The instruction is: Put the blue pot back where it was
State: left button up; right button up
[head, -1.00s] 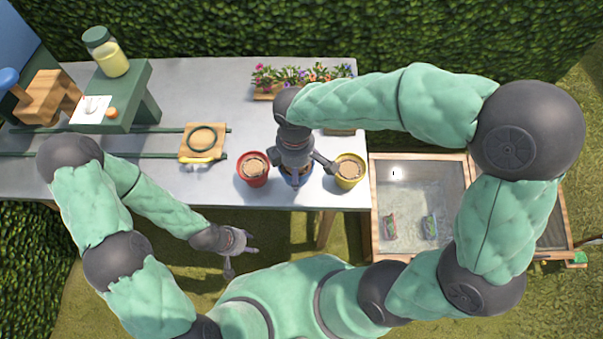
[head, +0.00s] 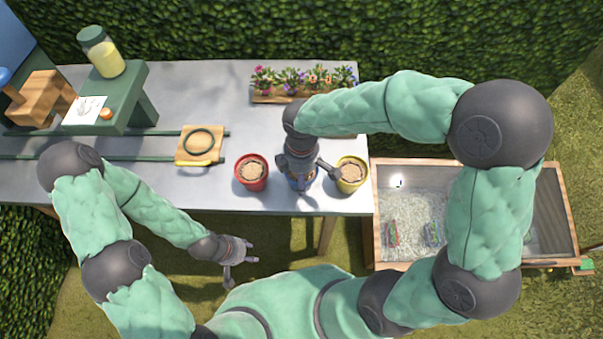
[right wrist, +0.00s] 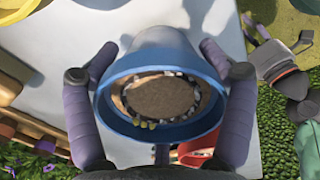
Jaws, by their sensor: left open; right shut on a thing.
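The blue pot (right wrist: 165,62), filled with brown soil, sits between the two fingers of my right gripper (right wrist: 160,85), which is shut on it. In the head view a small strip of the blue pot (head: 301,184) shows below my right gripper (head: 301,166); the gripper hides the rest. It is at the table's front edge, between the red pot (head: 251,184) and the yellow pot (head: 352,186). I cannot tell whether it touches the table. My left gripper (head: 240,251) is open and empty, in front of the table.
A flower planter (head: 300,98) stands at the back of the table (head: 225,95). A wooden board (head: 200,150) with a green ring lies to the left. A green stand (head: 130,90) with a jar (head: 105,58) is further left. A glass-topped wooden box (head: 375,225) is at the right.

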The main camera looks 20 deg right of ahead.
jog(key=shift+f, duration=0.15)
jog(key=o, duration=1.4)
notch_tip(320, 180, up, 12)
jog(key=p, duration=0.4)
jog(key=shift+r+p, duration=0.2)
jog(key=shift+p, duration=0.2)
